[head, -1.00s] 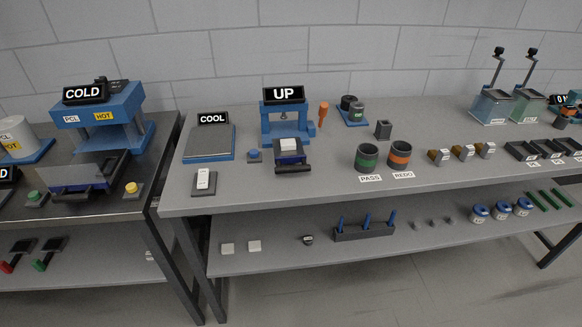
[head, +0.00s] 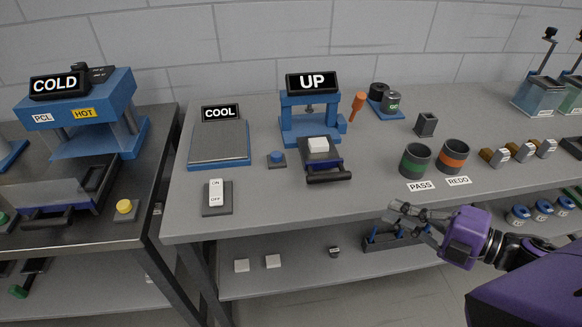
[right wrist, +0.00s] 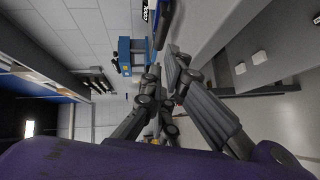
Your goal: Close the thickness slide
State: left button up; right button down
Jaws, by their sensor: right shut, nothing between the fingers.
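The thickness slide (head: 326,162) is a dark blue tray with a black bar handle (head: 329,177) at its front. It sticks out of the blue press marked UP (head: 312,112) and bears a white block (head: 318,145). My right gripper (head: 399,212) is shut and empty, in front of the table's front edge, to the right of the slide and nearer to me, apart from it. Its dark fingers also show in the right wrist view (right wrist: 163,70). My left gripper is in neither view.
Green PASS cup (head: 416,161) and orange REDO cup (head: 453,156) stand right of the slide. A blue button (head: 276,159) and an ON/OFF switch (head: 216,196) are to its left. The tabletop just in front of the handle is clear. A lower shelf (head: 300,283) runs below.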

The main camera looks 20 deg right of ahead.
jog(key=shift+n+y, duration=0.4)
jog(key=shift+n, duration=0.1)
jog(key=x, duration=1.1)
jog(key=shift+w+f+p, duration=0.1)
jog(key=shift+w+p, duration=0.15)
jog(key=shift+p, duration=0.1)
jog(key=shift+w+d+f, duration=0.1)
jog(key=shift+w, duration=0.3)
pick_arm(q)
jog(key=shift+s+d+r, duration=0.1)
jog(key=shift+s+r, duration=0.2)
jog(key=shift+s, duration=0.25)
